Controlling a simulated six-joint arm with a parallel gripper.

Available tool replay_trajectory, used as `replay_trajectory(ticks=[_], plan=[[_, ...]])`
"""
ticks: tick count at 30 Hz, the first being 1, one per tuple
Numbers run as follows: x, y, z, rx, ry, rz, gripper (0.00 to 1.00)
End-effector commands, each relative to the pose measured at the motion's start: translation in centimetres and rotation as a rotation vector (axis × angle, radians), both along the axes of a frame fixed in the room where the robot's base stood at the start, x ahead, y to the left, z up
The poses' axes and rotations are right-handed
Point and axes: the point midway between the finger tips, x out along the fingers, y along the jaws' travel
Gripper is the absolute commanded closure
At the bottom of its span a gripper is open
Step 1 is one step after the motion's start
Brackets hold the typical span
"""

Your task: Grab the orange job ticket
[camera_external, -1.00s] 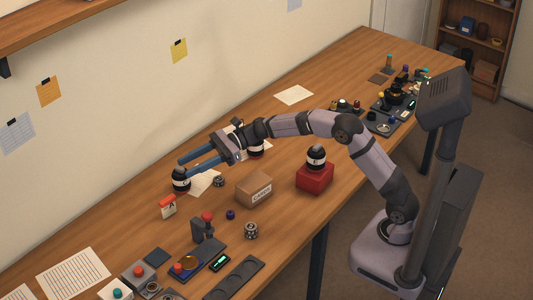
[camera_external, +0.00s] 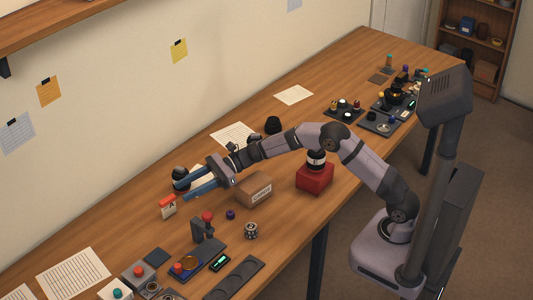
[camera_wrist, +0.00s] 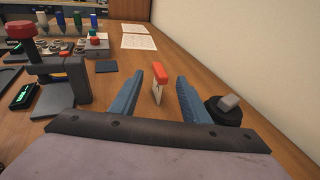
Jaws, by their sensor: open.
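The job ticket (camera_external: 168,206) is a small upright card with an orange-red top strip and a white lower part marked with an A. It stands on the bench just beyond and below my fingertips. In the wrist view the ticket (camera_wrist: 159,75) shows edge-on, between the lines of the two blue fingers. My gripper (camera_external: 181,189) is open and empty, and its fingers point toward the ticket; I see no contact. The gripper also shows in the wrist view (camera_wrist: 158,82), with a finger on each side of the ticket.
A black lens piece (camera_wrist: 225,109) stands close beside the right finger in the wrist view. A cardboard box (camera_external: 254,189) and a red block (camera_external: 315,177) stand near the arm. A dark stand with a red knob (camera_wrist: 55,70) is at left. Bench beyond the ticket is partly clear.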

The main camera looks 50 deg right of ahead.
Motion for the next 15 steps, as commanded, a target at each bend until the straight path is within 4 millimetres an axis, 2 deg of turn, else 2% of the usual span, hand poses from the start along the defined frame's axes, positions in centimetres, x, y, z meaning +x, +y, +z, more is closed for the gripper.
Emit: replay_trajectory(ticks=[9, 15], plan=[[1.4, 3.2, -0.6, 0.0, 0.0, 0.002, 0.58], [1.9, 4.4, -0.9, 0.0, 0.001, 0.001, 0.58]])
